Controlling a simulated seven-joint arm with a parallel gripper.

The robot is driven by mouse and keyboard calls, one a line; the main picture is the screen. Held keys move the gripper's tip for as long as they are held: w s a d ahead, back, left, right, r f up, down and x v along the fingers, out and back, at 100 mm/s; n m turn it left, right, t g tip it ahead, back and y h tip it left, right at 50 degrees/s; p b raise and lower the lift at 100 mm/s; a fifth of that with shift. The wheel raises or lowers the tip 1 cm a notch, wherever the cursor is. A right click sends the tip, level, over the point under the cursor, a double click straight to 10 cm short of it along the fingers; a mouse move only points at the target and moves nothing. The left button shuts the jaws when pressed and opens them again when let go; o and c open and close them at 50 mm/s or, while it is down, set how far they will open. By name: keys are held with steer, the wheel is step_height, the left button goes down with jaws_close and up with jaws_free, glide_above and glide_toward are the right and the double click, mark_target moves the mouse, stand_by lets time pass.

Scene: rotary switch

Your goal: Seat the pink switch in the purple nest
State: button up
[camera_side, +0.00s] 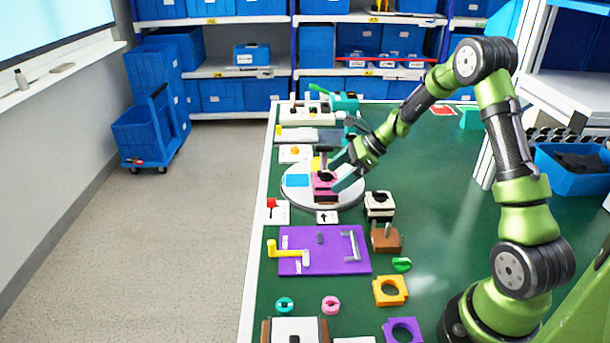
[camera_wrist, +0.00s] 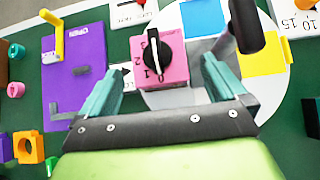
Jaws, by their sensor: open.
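The pink switch (camera_side: 324,182) is a pink block with a black dial; it stands upright at the near edge of a white round plate (camera_side: 352,197). The wrist view shows its dial face and small numbers (camera_wrist: 178,72). My gripper (camera_wrist: 163,70) is open, with a teal finger to either side of the switch; I cannot tell whether they touch it. In the side view my gripper (camera_side: 338,178) partly hides the switch. A purple block with a round hole (camera_side: 389,331) lies at the near end of the table. I cannot tell for certain that this is the nest.
The plate carries blue (camera_side: 297,180) and yellow (camera_wrist: 265,55) squares. A dark-topped post (camera_wrist: 247,28) stands close to my gripper. A purple board with handles (camera_side: 292,238) lies nearer the camera. An orange holed block (camera_side: 379,295) and other fixtures crowd the left side; the green table's right is clearer.

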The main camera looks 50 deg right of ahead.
mark_target(332, 178)
steer(key=x, duration=0.5)
